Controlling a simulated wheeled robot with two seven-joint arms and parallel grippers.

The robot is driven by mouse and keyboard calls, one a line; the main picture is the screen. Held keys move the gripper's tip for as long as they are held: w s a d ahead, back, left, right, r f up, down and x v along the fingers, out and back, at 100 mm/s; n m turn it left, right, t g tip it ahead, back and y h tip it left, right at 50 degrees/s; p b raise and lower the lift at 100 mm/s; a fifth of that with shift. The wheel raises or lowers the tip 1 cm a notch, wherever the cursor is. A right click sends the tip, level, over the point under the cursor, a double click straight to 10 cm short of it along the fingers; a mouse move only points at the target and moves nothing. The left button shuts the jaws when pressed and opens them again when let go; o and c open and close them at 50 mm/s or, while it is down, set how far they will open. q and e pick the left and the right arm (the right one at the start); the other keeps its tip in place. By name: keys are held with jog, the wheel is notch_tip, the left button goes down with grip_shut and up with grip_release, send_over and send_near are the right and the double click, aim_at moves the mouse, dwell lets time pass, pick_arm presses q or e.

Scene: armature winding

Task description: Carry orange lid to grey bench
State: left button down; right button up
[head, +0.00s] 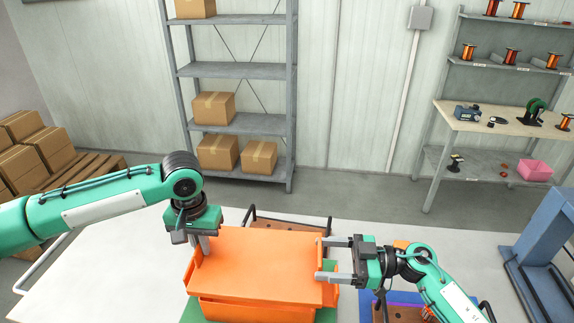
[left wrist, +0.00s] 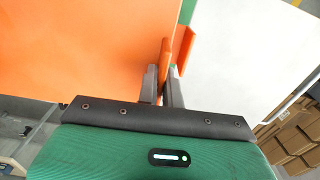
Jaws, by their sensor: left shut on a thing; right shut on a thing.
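The orange lid (head: 262,262) is a broad flat panel in the lower middle of the head view. Beneath its front edge shows an orange box wall (head: 255,312); I cannot tell whether the lid touches it. My left gripper (head: 204,247) is shut on the lid's left edge. In the left wrist view its fingers (left wrist: 165,85) close around an upright orange flange, with the lid (left wrist: 90,45) filling the left side. My right gripper (head: 333,259) points left and is shut on the lid's right edge. The pale grey bench (head: 110,275) spreads under all this.
A green mat (head: 192,311) lies under the orange box. A brown tray with a black handle (head: 285,221) sits behind the lid. A blue tray (head: 370,308) is beneath my right arm. The bench is bare at left. A blue frame (head: 548,258) stands at right.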

pick_arm(q)
jog(key=shift+s+r, duration=0.85)
jog(key=shift+s, duration=0.25)
jog(key=shift+s+r, duration=0.85)
jog(key=shift+s, duration=0.3)
jog(key=shift+s+r, duration=0.85)
jog(key=shift+s, duration=0.25)
pick_arm(e)
jog(key=shift+s+r, duration=2.55)
jog(key=shift+s, duration=0.8)
pick_arm(q)
jog(key=shift+w+r, duration=7.55)
jog(key=shift+w, duration=2.4)
pick_arm(e)
jog(key=shift+w+r, duration=7.5)
jog(key=shift+w, duration=2.45)
pick_arm(q)
jog(key=s+r, duration=1.3)
jog(key=s, duration=0.3)
pick_arm(e)
jog(key=s+r, duration=1.3)
jog(key=s, duration=0.3)
pick_arm(q)
jog(key=shift+a, duration=0.1)
pick_arm(e)
jog(key=shift+w+d, duration=0.1)
pick_arm(q)
jog(key=shift+a, duration=0.1)
